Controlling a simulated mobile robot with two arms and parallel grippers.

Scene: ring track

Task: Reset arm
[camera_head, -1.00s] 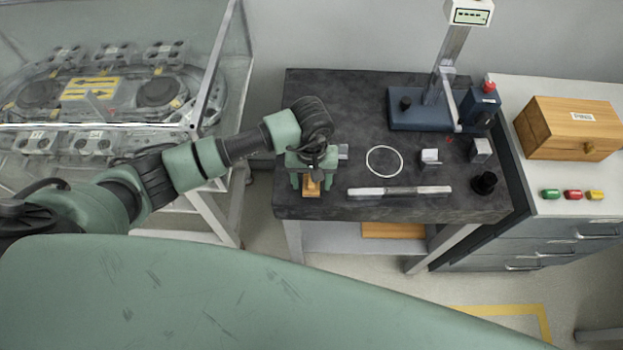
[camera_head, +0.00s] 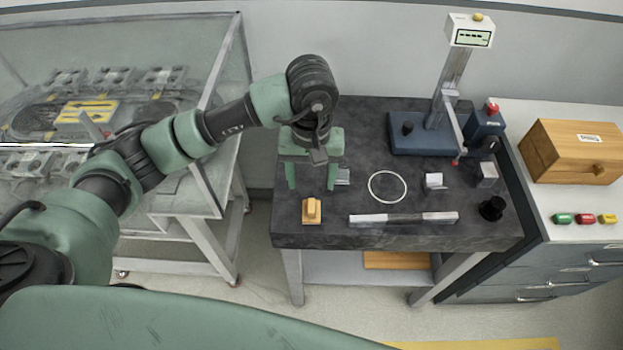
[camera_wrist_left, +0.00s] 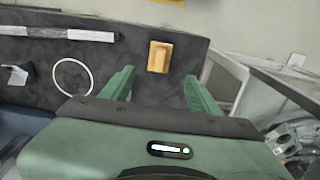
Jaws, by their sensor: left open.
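My left gripper (camera_head: 311,178) is green and hangs over the left part of the dark bench top (camera_head: 350,232). Its two fingers are spread apart with nothing between them. A small yellow wooden block (camera_head: 312,210) rests on the bench near its front left edge, in front of the gripper and apart from it. In the left wrist view the block (camera_wrist_left: 159,57) shows beyond the two open fingers (camera_wrist_left: 160,92). My right gripper is in neither view.
A white ring (camera_head: 388,187), a grey bar (camera_head: 403,219), small metal blocks (camera_head: 434,181) and a black cup (camera_head: 492,208) lie on the bench. A blue-based stand (camera_head: 420,140) is behind. A wooden box (camera_head: 572,152) stands right. A glass-walled track case (camera_head: 215,70) is left.

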